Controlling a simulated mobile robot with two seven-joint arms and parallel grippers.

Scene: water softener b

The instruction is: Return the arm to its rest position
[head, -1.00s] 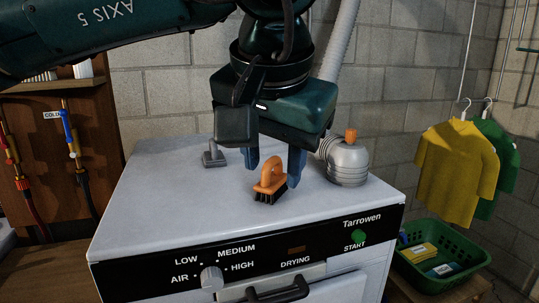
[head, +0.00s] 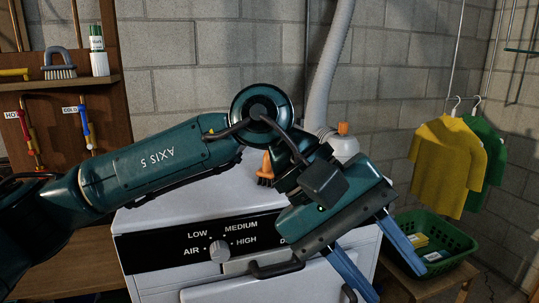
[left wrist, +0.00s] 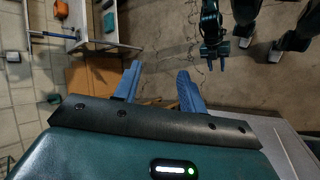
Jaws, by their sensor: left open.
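My left arm (head: 160,160) reaches in from the left, across the front of the white dryer (head: 170,215). My left gripper (head: 395,284) is open and empty, tilted down to the right in front of the dryer. Its two blue fingers are apart, also in the left wrist view (left wrist: 158,72). The orange brush (head: 265,170) stands on the dryer top behind the arm, partly hidden and apart from the gripper. A second dark gripper with blue fingers, seemingly my right (left wrist: 216,62), shows small in the left wrist view; its opening is unclear.
A green basket (head: 455,250) stands right of the dryer. Yellow (head: 440,175) and green shirts hang above it. A shelf (head: 50,85) is at the left.

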